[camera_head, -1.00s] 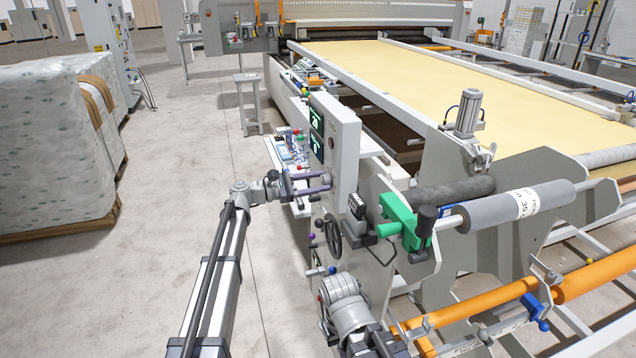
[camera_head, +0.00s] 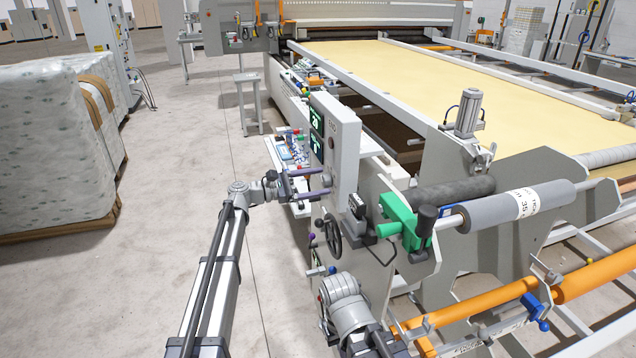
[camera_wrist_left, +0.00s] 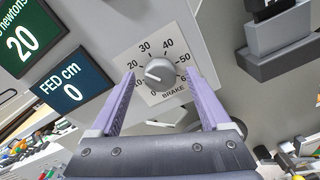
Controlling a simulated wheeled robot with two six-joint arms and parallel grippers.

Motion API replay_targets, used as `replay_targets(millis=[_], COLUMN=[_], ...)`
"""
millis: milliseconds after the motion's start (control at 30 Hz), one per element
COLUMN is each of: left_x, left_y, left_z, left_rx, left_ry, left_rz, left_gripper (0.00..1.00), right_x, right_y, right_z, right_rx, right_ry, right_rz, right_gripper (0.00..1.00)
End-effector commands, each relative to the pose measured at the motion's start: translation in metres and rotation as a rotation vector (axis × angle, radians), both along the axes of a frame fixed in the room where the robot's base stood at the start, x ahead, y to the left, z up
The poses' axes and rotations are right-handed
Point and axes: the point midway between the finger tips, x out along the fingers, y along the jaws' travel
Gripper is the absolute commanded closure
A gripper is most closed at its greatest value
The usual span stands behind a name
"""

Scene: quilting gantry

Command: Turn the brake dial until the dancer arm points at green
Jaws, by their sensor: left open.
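The brake dial (camera_wrist_left: 161,73) is a grey round knob on a white plate (camera_wrist_left: 147,96) marked BRAKE with a scale from 0 upward. Its pale mark seems to lie near the 10, on the left side. My left gripper (camera_head: 328,180) is open in front of the grey control panel (camera_head: 345,150). In the left wrist view its purple fingers (camera_wrist_left: 158,72) stand on either side of the dial, with a gap to the knob visible on both sides. I cannot make out the dancer arm or its green zone.
Two dark displays sit beside the dial, the newtons display (camera_wrist_left: 27,37) reading 20 and the FED cm display (camera_wrist_left: 71,92) reading 0. A black handwheel (camera_head: 332,235) is below the panel. A green bracket (camera_head: 398,213) and grey roller (camera_head: 515,205) are to the right.

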Motion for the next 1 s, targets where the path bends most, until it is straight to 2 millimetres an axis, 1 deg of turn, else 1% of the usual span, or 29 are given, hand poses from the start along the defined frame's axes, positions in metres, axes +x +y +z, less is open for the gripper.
replay_targets(millis=[300,500,633,900,967,1000], left_x=[-0.016,-0.022,-0.023,-0.024,-0.028,-0.035], left_y=[0.048,0.067,0.071,0.07,0.068,0.064], left_z=[0.0,0.0,0.0,-0.001,-0.004,-0.01], left_rx=[0.0,0.0,0.0,0.003,0.023,0.056], left_ry=[0.0,0.0,0.0,-0.001,-0.011,-0.023], left_rz=[0.003,0.001,0.001,0.0,-0.004,-0.009], left_gripper=[0.19,0.19,0.19,0.19,0.19,0.19], right_x=[0.0,0.0,0.0,0.0,0.0,0.0], right_y=[0.0,0.0,0.0,0.0,0.0,0.0], right_z=[0.0,0.0,0.0,0.0,0.0,0.0], right_rx=[0.0,0.0,0.0,0.0,0.0,0.0], right_ry=[0.0,0.0,0.0,0.0,0.0,0.0], right_rz=[0.0,0.0,0.0,0.0,0.0,0.0], right_gripper=[1.0,1.0,1.0,1.0,1.0,1.0])
